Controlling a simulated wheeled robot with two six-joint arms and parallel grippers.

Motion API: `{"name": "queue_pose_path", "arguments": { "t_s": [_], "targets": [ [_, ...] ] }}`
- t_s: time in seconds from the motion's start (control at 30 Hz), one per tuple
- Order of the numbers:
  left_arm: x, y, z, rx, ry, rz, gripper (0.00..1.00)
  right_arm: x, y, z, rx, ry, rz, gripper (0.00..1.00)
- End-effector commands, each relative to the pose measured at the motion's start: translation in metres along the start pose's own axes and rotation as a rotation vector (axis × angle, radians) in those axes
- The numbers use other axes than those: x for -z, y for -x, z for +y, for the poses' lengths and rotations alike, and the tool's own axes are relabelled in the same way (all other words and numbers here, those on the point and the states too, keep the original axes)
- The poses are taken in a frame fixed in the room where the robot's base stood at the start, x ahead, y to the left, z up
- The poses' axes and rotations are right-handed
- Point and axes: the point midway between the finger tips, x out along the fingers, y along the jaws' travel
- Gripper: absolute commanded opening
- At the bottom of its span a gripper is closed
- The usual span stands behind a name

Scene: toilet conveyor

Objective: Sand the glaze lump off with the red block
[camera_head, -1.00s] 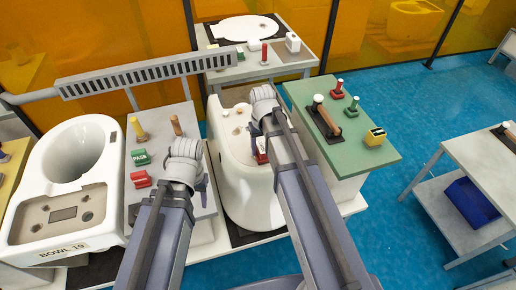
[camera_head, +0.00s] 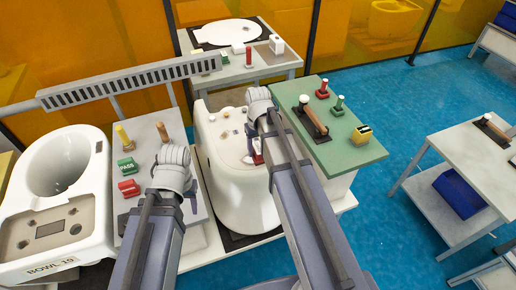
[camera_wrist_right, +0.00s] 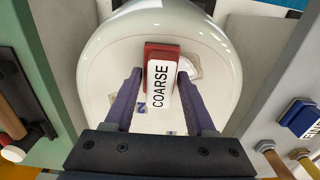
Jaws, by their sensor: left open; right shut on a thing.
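My right gripper (camera_wrist_right: 158,78) is shut on the red block (camera_wrist_right: 150,52), whose white face reads COARSE. It holds the block over the top of the white toilet body (camera_wrist_right: 105,75). In the head view the red block (camera_head: 257,158) is mostly hidden by my right arm. A pale raised patch (camera_wrist_right: 192,70), perhaps the glaze lump, shows just right of the block, partly behind the finger. I cannot tell whether the block touches the surface. My left gripper (camera_head: 188,196) is open and empty above the grey table, near the red PASS-side block (camera_head: 129,188).
A green-topped table (camera_head: 345,150) with stamps and a yellow-black block (camera_head: 361,134) stands right of the toilet. A finished bowl (camera_head: 90,215) labelled BOWL 19 stands at left, beside the green PASS block (camera_head: 127,168). A side table (camera_head: 470,150) stands at far right.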

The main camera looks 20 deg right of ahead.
Motion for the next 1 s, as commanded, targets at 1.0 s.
{"name": "queue_pose_path", "arguments": {
  "t_s": [1.0],
  "targets": [
    [0.000,-0.001,0.000,0.000,0.000,0.000,0.50,0.000,-0.001,-0.059,0.002,0.004,0.000,0.11]
  ]
}}
